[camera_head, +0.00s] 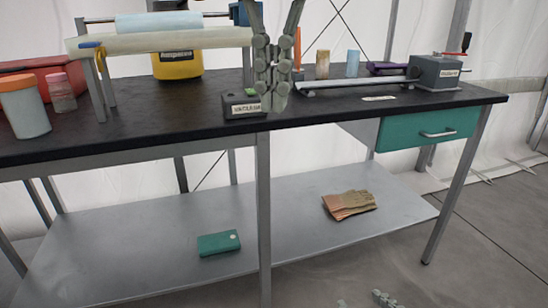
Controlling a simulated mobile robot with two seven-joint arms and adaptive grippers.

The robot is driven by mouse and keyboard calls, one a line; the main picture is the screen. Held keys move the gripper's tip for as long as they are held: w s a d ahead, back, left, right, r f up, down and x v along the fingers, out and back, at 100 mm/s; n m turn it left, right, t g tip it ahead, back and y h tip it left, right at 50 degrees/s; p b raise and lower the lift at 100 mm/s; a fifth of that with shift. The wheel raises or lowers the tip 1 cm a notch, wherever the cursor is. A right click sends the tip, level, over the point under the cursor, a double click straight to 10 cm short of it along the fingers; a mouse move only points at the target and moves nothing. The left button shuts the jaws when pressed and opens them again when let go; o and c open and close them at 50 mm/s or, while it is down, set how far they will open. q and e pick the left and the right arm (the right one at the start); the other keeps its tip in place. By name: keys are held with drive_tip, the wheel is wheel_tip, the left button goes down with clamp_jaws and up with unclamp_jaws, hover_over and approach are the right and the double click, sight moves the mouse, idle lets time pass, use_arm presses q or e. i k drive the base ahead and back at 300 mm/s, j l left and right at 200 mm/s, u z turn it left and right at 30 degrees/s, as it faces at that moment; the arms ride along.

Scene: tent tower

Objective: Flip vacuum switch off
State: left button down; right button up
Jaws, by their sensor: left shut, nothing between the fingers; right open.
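A small black switch box (240,105) with a white label stands near the front edge of the black bench top. The label is too small to read surely, and a small green part shows on top of the box. My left gripper (274,105) points down with its fingers together and empty. Its tips overlap the right side of the box in the picture; I cannot tell whether they touch it. The switch's position is not clear. My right gripper (362,301) shows only by its fingertips at the bottom edge, spread apart, far below the bench top.
On the black bench top (180,122), a roller stand (160,43), yellow container (178,66), red bin (40,68) and jars stand left. A grey vise-like device (435,73) stands right. Gloves (349,204) and a green box (218,243) lie on the lower shelf (150,268).

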sight(251, 91)
drive_tip(key=k+l, duration=0.1)
drive_tip(key=k, duration=0.35)
drive_tip(key=k+l, duration=0.1)
drive_tip(key=k, duration=0.35)
